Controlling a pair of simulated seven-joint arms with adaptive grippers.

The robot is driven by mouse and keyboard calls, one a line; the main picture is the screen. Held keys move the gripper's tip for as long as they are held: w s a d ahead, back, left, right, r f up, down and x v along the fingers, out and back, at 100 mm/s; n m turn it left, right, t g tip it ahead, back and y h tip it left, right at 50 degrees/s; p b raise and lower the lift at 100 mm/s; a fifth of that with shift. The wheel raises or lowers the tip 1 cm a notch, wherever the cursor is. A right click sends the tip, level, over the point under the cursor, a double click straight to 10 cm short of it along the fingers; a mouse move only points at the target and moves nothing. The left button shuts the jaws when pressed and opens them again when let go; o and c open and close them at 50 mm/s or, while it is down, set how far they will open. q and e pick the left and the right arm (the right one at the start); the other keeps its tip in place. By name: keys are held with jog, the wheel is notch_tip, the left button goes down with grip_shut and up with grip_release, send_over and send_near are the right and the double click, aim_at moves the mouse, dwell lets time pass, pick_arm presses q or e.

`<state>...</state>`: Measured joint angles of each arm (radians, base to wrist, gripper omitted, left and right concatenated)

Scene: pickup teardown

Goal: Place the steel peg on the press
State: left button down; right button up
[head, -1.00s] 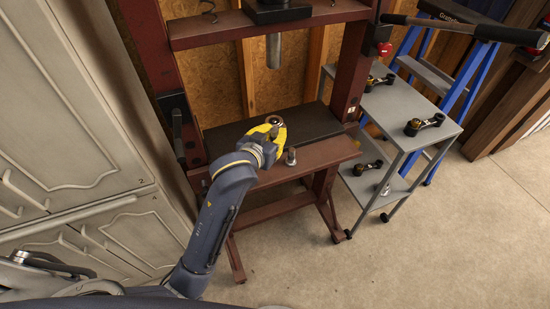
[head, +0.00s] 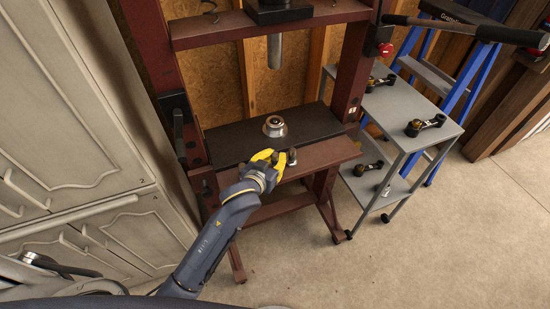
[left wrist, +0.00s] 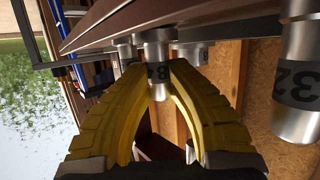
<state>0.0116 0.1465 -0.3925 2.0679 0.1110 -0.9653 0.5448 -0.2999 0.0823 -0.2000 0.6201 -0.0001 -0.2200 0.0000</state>
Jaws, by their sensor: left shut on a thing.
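My left gripper (head: 278,157) is at the front edge of the red press (head: 325,157). In the left wrist view its yellow fingers close on a numbered steel peg (left wrist: 157,75). In the head view the held peg is largely hidden by the fingers. A larger-looking steel cylinder marked 32 (left wrist: 298,85) shows at the right of the wrist view. A round flanged steel part (head: 274,126) sits on the press's dark bed plate (head: 315,118). My right gripper is not in view.
The press ram (head: 274,50) hangs above the bed. A grey cart (head: 415,100) with black connecting-rod-like parts (head: 425,125) stands at right, before a blue ladder (head: 470,90). Pale cabinets (head: 75,120) stand at left. The bed plate is clear either side of the flanged part.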

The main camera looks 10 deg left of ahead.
pick_arm(q)
jog(key=shift+f, duration=0.15)
jog(key=c, duration=1.3)
grip_release()
jog(key=shift+c, duration=0.2)
jog(key=shift+s, duration=0.15)
jog(key=v, duration=1.1)
jog(key=shift+s+r, duration=0.25)
jog(key=shift+s, duration=0.05)
jog(key=shift+a, duration=0.1)
